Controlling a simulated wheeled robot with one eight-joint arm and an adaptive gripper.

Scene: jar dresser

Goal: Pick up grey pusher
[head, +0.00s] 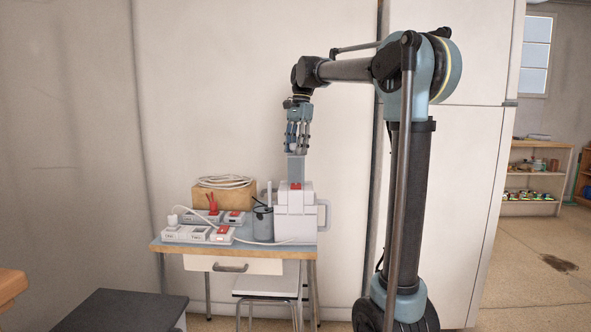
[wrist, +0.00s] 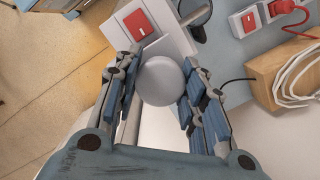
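The grey pusher (head: 296,170) stands upright in the top of a white appliance (head: 295,209) on the small table. In the wrist view its round pale-grey top (wrist: 161,82) lies between my fingers. My gripper (head: 298,149) points straight down directly above the pusher, its tips at about the level of its top. In the wrist view my gripper (wrist: 161,90) has its fingers apart, one on each side of the pusher top, with little room. No firm grip shows. The pusher's lower part is hidden in the appliance.
A red switch (wrist: 138,24) is on the appliance. A dark grey container (head: 263,224) stands close to its left. Farther left are power strips (head: 198,234) with cords and a wooden box (head: 224,199) with coiled white cable. A stool (head: 266,287) is under the table (head: 168,247).

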